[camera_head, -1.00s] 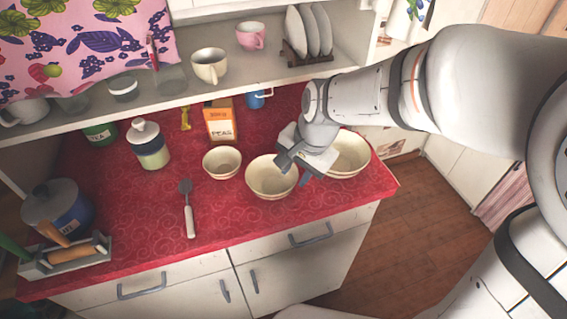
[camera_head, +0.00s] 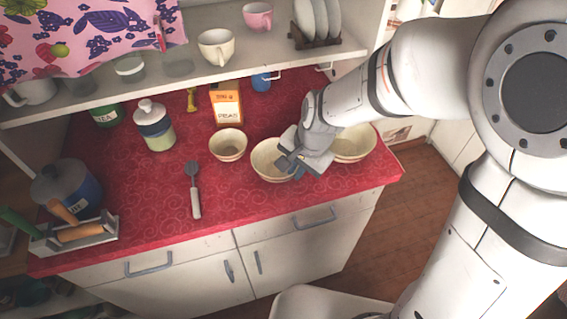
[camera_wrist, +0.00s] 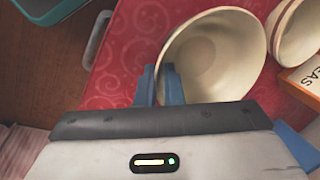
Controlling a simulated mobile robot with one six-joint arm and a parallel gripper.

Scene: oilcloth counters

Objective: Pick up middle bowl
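Three cream bowls stand in a row on the red counter. The middle bowl (camera_head: 268,164) is between a smaller left bowl (camera_head: 228,146) and a right bowl (camera_head: 354,146), which is partly hidden by my wrist. My gripper (camera_head: 288,166) is down at the right side of the middle bowl and hides part of its rim. In the wrist view the middle bowl (camera_wrist: 215,60) is large, and my gripper's fingers (camera_wrist: 160,85) are close together across its wall, one inside and one outside. The bowl appears to rest on the counter.
A spatula (camera_head: 194,190) lies left of the bowls. A peas box (camera_head: 227,105), a jar (camera_head: 154,125) and a blue mug (camera_head: 261,82) stand behind. A shelf (camera_head: 190,82) with cups and plates overhangs the back. The counter's front strip is clear.

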